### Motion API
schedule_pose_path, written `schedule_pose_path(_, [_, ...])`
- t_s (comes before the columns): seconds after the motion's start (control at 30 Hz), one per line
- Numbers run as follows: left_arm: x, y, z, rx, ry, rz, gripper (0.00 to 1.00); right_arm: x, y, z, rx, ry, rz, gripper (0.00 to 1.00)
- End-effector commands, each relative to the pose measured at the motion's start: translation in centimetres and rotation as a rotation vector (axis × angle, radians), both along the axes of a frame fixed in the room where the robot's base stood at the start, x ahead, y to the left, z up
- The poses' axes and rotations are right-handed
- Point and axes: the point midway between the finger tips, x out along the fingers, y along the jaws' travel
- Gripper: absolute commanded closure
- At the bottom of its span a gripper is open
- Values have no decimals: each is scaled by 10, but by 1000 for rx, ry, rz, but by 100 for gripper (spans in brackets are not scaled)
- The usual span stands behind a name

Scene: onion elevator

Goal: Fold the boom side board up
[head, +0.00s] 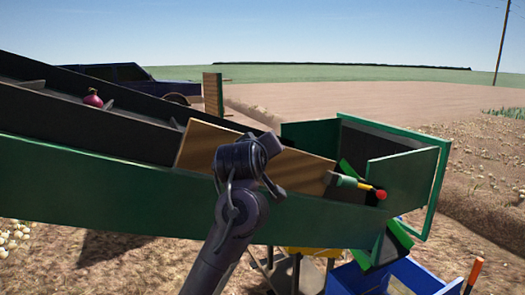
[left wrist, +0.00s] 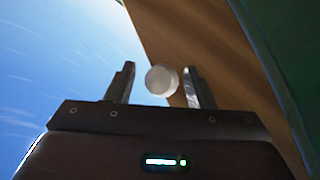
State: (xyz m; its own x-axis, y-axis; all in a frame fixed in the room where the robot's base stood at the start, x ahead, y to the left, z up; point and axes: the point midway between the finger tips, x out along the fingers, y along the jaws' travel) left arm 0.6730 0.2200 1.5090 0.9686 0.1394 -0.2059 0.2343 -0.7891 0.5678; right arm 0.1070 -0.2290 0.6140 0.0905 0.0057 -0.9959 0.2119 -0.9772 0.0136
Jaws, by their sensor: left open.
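The brown wooden side board (head: 305,172) lies slanted along the near side of the green boom (head: 100,175), toward its right end. A dark jointed arm stands in front of the board and hides part of it. I cannot make out its fingers in the head view. In the left wrist view my left gripper (left wrist: 160,68) is open. A pale round knob (left wrist: 161,81) shows between its fingers; I cannot tell whether they touch it. The board's wooden face (left wrist: 205,45) fills the area beyond, with green metal (left wrist: 285,45) at the right. My right gripper is not in view.
A red onion (head: 93,98) lies on the dark belt. A green-framed hopper (head: 405,170) is at the right, near a rod with a red ball end (head: 380,194). A blue crate (head: 405,280) sits below. A dark pickup (head: 130,75) stands behind the boom.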

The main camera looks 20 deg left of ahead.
Motion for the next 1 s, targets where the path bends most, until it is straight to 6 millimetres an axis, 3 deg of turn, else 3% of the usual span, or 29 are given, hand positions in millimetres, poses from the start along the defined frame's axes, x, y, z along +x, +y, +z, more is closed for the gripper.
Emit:
schedule_pose_path(0.5, [-69, -9, 15, 4, -6, 0, 52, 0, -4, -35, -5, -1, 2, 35])
schedule_pose_path(1.0, [-73, -10, 16, 1, -2, 0, 52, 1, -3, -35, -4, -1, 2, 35])
